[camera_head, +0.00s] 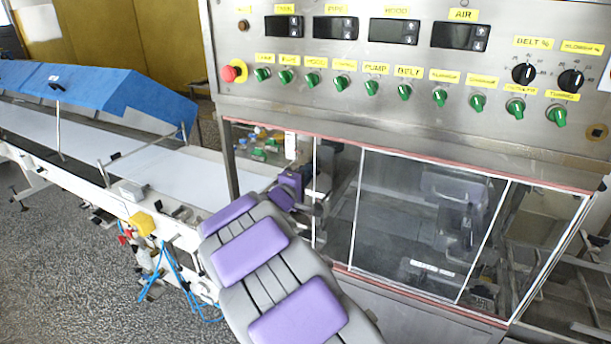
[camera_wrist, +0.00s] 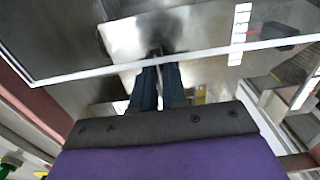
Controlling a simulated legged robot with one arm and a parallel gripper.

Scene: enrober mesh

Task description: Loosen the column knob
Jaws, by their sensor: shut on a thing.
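My gripper (camera_wrist: 159,72) reaches forward in the wrist view, its two dark blue fingers close together. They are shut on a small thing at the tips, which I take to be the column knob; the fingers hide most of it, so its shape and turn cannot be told. A blurred dark patch lies just beyond the tips on a pale metal surface. In the head view my arm with purple pads reaches to the left end of the machine's window, and the fingertips and knob cannot be made out there.
A steel control panel (camera_head: 400,117) with green switches and a red button (camera_head: 230,73) hangs above the clear window (camera_head: 400,215). A white conveyor belt (camera_head: 160,177) with a blue cover (camera_head: 95,85) runs at the left. Speckled floor (camera_head: 60,270) is open at lower left.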

